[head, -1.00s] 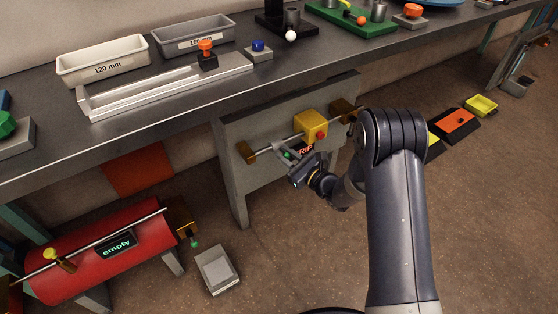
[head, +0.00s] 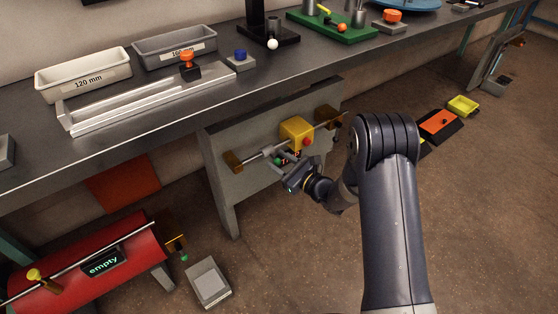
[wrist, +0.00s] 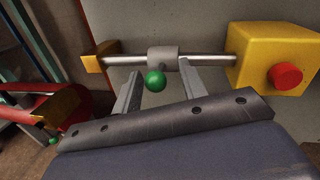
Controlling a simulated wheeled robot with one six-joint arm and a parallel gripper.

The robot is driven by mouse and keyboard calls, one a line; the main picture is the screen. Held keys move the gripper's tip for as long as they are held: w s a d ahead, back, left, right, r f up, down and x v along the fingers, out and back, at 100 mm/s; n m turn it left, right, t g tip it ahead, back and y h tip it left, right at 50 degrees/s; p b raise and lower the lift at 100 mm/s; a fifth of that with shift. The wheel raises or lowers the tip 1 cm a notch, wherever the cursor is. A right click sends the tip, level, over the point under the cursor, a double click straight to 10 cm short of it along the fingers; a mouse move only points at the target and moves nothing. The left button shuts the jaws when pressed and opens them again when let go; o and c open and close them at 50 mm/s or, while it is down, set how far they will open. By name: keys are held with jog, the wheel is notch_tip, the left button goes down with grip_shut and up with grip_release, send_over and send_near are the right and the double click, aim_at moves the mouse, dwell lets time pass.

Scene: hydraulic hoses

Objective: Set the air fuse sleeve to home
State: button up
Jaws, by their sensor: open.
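The air fuse is a yellow block (head: 296,131) with a red button (head: 307,141), on a horizontal rod at the grey panel under the bench. A grey sleeve (wrist: 162,58) sits on the rod, left of the yellow block (wrist: 275,57) and apart from it. A green ball knob (wrist: 156,81) sticks out from the sleeve. My gripper (wrist: 161,73) is open, one finger on each side of the sleeve and knob, with gaps visible.
A brass end block (wrist: 93,63) ends the rod on the left. The bench (head: 170,125) overhangs above.

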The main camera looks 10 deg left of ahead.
jog(key=p+v, duration=0.1)
jog(key=v, duration=0.9)
jog(key=shift+d+p, duration=0.2)
jog(key=shift+p, duration=0.1)
jog(key=b+x, duration=0.2)
jog(key=x, duration=0.9)
jog(key=shift+s+a, duration=0.1)
jog(key=shift+s, duration=0.05)
jog(key=shift+s+a, duration=0.1)
jog(key=shift+s, duration=0.15)
